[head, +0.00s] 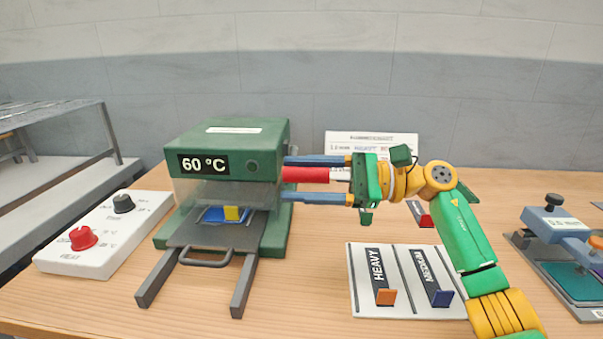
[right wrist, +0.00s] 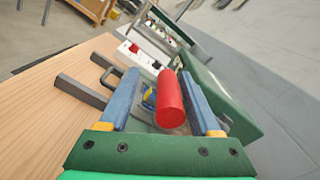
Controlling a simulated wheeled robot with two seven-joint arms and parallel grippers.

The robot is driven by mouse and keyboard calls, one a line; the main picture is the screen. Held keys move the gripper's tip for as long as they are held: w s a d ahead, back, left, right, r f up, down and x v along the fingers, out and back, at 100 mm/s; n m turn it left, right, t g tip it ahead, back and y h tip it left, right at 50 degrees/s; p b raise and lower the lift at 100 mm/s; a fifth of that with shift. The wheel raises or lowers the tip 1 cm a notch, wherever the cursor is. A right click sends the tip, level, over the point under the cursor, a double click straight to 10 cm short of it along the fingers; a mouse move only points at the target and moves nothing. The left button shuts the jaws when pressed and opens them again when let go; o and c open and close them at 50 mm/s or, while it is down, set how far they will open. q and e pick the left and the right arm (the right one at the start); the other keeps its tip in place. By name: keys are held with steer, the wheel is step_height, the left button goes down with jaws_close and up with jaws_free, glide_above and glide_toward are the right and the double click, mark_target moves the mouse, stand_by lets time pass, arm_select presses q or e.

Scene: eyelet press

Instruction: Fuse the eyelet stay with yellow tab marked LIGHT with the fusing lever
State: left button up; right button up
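The green fusing press (head: 235,140) stands on the table and its display reads 60 °C. A yellow tab (head: 232,213) shows inside it, on a blue piece (head: 212,214) over the grey slide tray (head: 210,235); any writing on the tab is unreadable. The red lever handle (head: 305,174) sticks out from the press's right side. My right gripper (head: 285,180) is open, with one blue finger above and one below the handle. In the right wrist view the handle (right wrist: 171,100) lies between the fingers, with a clear gap on the left. My left gripper is out of view.
A white control box (head: 100,240) with red and black knobs stands left of the press. A white rack (head: 405,295) holds stays marked HEAVY (head: 378,270) and MEDIUM (head: 430,270). A blue device (head: 555,222) stands at the right edge. The tray rails reach toward the front edge.

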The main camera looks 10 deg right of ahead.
steer(key=shift+w+d+f, duration=0.1)
steer(key=shift+w+f, duration=0.05)
steer(key=shift+w, duration=0.15)
steer(key=b+v, duration=0.1)
steer(key=v, duration=0.6)
